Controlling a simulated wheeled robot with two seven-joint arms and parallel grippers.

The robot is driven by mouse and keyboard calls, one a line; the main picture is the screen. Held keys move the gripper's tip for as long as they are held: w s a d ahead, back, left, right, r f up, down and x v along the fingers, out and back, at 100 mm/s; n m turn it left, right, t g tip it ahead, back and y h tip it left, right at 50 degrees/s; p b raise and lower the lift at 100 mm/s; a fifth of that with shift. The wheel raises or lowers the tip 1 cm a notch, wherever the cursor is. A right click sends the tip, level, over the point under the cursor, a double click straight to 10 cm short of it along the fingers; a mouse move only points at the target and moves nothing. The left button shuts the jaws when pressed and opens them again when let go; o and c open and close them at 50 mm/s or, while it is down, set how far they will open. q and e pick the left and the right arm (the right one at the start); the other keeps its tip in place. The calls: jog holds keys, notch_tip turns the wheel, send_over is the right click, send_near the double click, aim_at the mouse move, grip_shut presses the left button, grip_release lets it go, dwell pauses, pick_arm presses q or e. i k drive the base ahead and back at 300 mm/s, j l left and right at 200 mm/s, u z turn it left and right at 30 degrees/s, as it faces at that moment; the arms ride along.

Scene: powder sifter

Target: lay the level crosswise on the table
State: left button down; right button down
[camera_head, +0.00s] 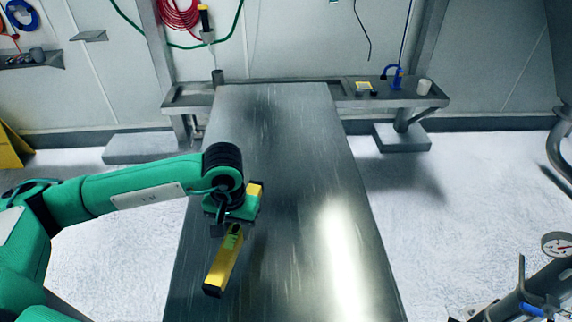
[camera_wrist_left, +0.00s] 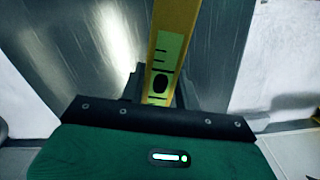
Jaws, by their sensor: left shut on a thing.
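The level is a yellow bar with a green vial window and dark ends. In the head view the level (camera_head: 223,264) slants from lower left to upper right, mostly along the length of the steel table (camera_head: 300,150). My left gripper (camera_head: 234,227) is shut on the level near its middle and hides part of it. In the left wrist view the level (camera_wrist_left: 176,30) runs up from between the fingers (camera_wrist_left: 162,90), with its vial window close to them. I cannot tell whether the level touches the tabletop. My right gripper is not in view.
The tabletop to the right of the level is clear, with a bright glare. A back shelf holds a cup (camera_head: 424,86), a blue item (camera_head: 393,76) and a small yellow item (camera_head: 363,86). A gauge (camera_head: 556,245) and pipework stand at the right edge.

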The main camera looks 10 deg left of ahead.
aim_at(284, 278)
jog(key=k+j+z, duration=0.15)
jog(key=j+z, duration=0.25)
jog(key=k+j+z, duration=0.15)
jog(key=j+z, duration=0.15)
jog(key=z, duration=0.15)
jog(key=k+j+z, duration=0.2)
jog(key=z, duration=0.2)
jog(key=k+j+z, duration=0.2)
jog(key=z, duration=0.25)
jog(key=k, duration=0.05)
